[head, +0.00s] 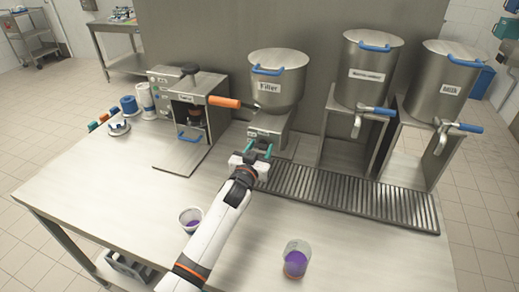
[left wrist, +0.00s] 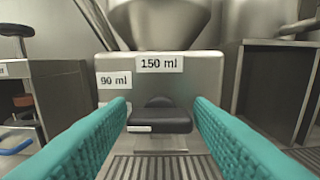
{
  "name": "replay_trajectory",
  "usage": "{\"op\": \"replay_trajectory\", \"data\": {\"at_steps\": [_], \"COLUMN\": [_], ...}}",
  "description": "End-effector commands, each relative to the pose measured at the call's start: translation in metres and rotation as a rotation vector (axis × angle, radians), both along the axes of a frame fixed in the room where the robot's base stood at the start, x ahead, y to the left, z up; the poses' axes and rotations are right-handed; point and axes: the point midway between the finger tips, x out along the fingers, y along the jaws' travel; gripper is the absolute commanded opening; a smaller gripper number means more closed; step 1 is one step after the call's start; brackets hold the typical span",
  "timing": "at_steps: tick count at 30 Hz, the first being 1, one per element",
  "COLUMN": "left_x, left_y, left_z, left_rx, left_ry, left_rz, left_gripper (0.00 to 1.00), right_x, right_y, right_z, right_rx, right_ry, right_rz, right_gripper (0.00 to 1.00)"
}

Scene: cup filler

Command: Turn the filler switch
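The filler (head: 279,82) is a steel hopper labelled "Filler" on a steel base, behind my left gripper in the head view. In the left wrist view, its base front carries a black switch (left wrist: 160,120) below a "150 ml" label (left wrist: 159,64); a "90 ml" label (left wrist: 114,80) is to the left. My left gripper (head: 259,148) is open, with its teal fingers pointing at the base. In the left wrist view the fingers (left wrist: 160,106) appear on either side of the switch, with gaps to it. The switch is too small to make out in the head view. My right gripper is not in view.
An orange handle (head: 224,102) sticks out left of the hopper. A slotted drain tray (head: 350,190) runs right, before two steel dispensers (head: 369,70) (head: 440,85). Two cups with purple contents (head: 191,219) (head: 296,260) stand on the table beside my left arm. A steel machine (head: 187,90) stands left.

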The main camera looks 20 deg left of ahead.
Motion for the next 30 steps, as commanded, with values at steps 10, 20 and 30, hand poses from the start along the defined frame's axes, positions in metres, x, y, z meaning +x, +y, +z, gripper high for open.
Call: {"op": "replay_trajectory", "data": {"at_steps": [10, 20, 30], "left_x": [-0.0002, -0.0002, -0.0002], "left_y": [-0.0001, -0.0006, -0.0020], "left_z": [-0.0002, -0.0004, -0.0008], "left_rx": [0.008, 0.149, 0.431], "left_ry": [0.000, -0.005, -0.015], "left_rz": [0.000, 0.000, 0.000], "left_gripper": [0.17, 0.17, 0.17], "right_x": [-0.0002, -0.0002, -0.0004], "right_y": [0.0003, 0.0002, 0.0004], "right_z": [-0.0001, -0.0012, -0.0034], "right_rx": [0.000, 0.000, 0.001], "right_ry": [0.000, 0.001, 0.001], "right_rz": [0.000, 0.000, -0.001], "right_gripper": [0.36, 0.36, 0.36]}}
